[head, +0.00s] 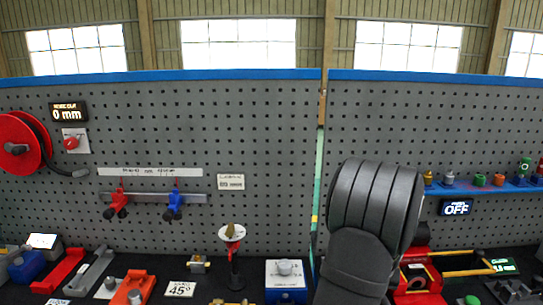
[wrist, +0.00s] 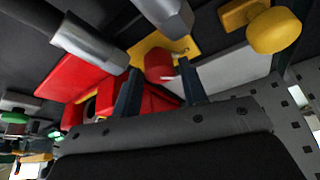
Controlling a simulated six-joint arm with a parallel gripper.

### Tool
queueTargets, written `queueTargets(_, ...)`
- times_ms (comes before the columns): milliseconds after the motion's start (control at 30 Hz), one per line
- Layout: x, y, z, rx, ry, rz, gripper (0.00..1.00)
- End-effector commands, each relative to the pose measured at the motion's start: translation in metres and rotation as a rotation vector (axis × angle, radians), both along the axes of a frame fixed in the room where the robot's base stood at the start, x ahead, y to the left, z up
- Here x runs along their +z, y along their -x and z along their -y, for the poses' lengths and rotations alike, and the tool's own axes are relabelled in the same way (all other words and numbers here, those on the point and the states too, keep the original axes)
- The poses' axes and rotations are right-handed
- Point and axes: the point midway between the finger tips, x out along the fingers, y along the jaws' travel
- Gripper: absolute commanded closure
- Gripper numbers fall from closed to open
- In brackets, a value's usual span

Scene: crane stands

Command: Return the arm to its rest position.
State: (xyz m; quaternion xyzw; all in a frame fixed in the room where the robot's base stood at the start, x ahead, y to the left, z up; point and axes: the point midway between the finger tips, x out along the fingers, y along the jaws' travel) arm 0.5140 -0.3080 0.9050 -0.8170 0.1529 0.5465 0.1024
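My arm (head: 362,240) rises at the right of centre in the head view, and its dark, ribbed link covers part of the pegboard and bench. My gripper is hidden in the head view. In the wrist view my gripper (wrist: 160,78) shows two dark fingers standing apart, with nothing visibly clamped between them. A red round knob (wrist: 158,64) shows in the gap, and a yellow plate (wrist: 150,45) lies behind it. I cannot tell how far the knob is from the fingers.
A red device with yellow bars (head: 462,272) stands just right of my arm. Grey cylinders (wrist: 92,42) and a yellow knob (wrist: 274,30) are close in the wrist view. A blue-grey block (head: 286,283) stands left of the arm. The pegboard (head: 260,130) closes off the back.

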Motion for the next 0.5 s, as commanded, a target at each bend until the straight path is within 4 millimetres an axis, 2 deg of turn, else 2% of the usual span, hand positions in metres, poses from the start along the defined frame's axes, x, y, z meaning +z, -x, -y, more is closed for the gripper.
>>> queueTargets(500,0.0003,-0.0009,-0.0012,-0.198,0.001,0.001,0.61)
